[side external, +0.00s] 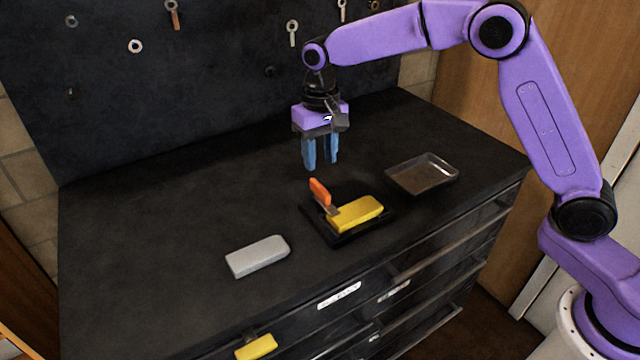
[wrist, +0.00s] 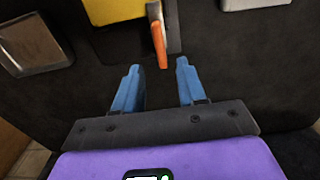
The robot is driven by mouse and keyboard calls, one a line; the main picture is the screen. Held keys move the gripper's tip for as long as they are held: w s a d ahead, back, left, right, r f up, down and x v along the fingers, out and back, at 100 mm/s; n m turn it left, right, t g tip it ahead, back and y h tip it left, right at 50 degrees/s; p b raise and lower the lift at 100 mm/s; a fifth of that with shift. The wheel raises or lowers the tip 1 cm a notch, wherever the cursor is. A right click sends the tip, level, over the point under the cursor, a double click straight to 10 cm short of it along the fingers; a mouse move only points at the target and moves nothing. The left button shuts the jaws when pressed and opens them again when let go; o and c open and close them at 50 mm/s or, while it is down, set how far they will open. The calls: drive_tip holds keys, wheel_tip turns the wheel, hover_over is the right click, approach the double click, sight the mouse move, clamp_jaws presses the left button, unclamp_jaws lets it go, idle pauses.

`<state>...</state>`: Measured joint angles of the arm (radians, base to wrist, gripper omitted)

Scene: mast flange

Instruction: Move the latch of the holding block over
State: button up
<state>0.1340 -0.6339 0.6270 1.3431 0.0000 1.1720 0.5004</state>
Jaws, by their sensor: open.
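The holding block (side external: 340,237) is a black base on the dark worktop, with a yellow block (side external: 358,212) lying in it. Its latch (side external: 320,192) has an orange handle that stands up at the left end of the yellow block. In the wrist view the orange latch (wrist: 158,42) shows at the top, beside the yellow block (wrist: 113,10). My gripper (side external: 320,167) hangs above and behind the latch, fingers pointing down. Its blue fingers (wrist: 155,85) are apart with nothing between them, and it does not touch the latch.
A grey block (side external: 257,257) lies to the left, and a metal tray (side external: 422,174) stands to the right. Another yellow piece (side external: 256,347) is at the cabinet's front edge. Tools hang on the dark back panel (side external: 200,90). The left worktop is clear.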

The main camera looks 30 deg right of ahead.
sight(320, 186)
wheel_tip(320, 186, down, 8)
idle(0.4)
clamp_jaws()
